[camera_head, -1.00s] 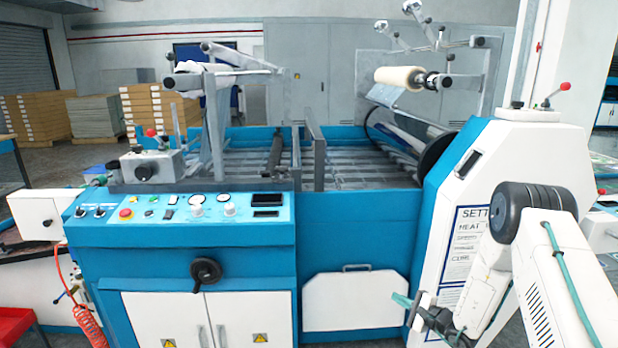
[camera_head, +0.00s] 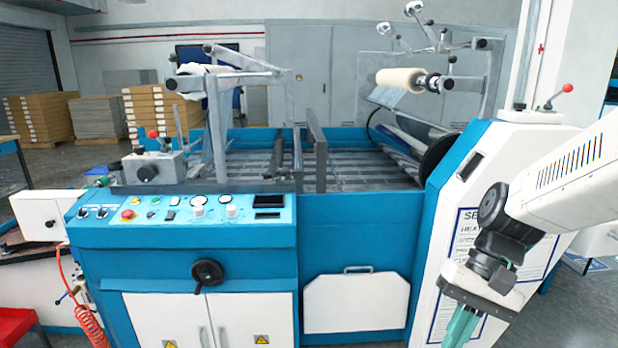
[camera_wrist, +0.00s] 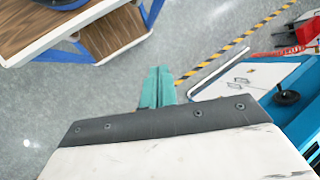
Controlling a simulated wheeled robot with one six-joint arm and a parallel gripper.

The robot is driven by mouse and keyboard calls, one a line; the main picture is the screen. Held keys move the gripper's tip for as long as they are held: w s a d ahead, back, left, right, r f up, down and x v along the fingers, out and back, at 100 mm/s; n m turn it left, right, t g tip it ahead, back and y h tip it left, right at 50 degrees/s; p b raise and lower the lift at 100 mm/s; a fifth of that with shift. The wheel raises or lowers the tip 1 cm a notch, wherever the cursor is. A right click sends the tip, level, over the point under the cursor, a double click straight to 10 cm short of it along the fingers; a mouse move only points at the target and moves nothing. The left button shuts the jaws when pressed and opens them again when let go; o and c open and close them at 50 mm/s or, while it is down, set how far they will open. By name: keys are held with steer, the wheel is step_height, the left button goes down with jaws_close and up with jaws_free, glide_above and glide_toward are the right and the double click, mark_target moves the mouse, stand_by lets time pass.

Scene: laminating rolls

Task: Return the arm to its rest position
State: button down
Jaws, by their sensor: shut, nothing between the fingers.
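My gripper (camera_head: 462,328) is at the lower right of the head view, in front of the machine's white right-hand housing. Its teal fingers point down and lie together, with nothing between them. In the wrist view the closed teal fingers (camera_wrist: 157,88) show above the gripper body, over the grey floor. My arm comes in from the right edge of the head view and bends down at the wrist. The fingertips reach close to the bottom edge of the head view.
The blue and white laminating machine (camera_head: 345,225) fills the middle, with a control panel (camera_head: 180,209) and a handwheel (camera_head: 207,272). A cream roll (camera_head: 398,79) sits on its upper right. The wrist view shows a wood-topped table (camera_wrist: 45,35) and open floor with a yellow-black stripe (camera_wrist: 235,45).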

steer(key=s+d+r+n+t+h, duration=0.3)
steer(key=s+d+r+t+h, duration=0.1)
steer(key=s+r, duration=0.4)
steer(key=shift+s+t+h, duration=0.3)
steer(key=shift+s+t, duration=0.1)
steer(key=shift+s, duration=0.65)
